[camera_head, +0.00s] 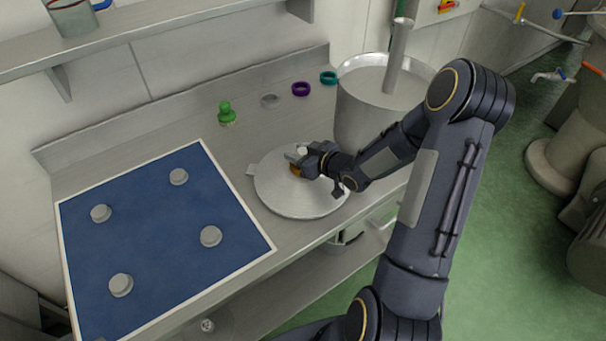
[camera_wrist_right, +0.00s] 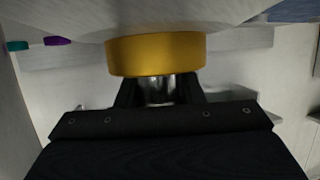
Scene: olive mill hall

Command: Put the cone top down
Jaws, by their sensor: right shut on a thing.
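The cone top (camera_head: 315,206), a broad, pale grey round piece, is over the counter at the centre of the head view. A yellow collar (camera_head: 295,171) stands at its middle. My right gripper (camera_head: 302,157) is at this middle, its fingers partly hidden by the wrist. In the right wrist view, the yellow collar (camera_wrist_right: 155,53) is close up against the grey cone top (camera_wrist_right: 225,12). The right gripper's fingers (camera_wrist_right: 158,90) are closed around a shiny stem at the collar. I cannot tell whether the cone top touches the counter. My left gripper is not in view.
A blue mat (camera_head: 150,235) with several grey discs lies left. A large metal vessel (camera_head: 362,110) stands right, close to my arm.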

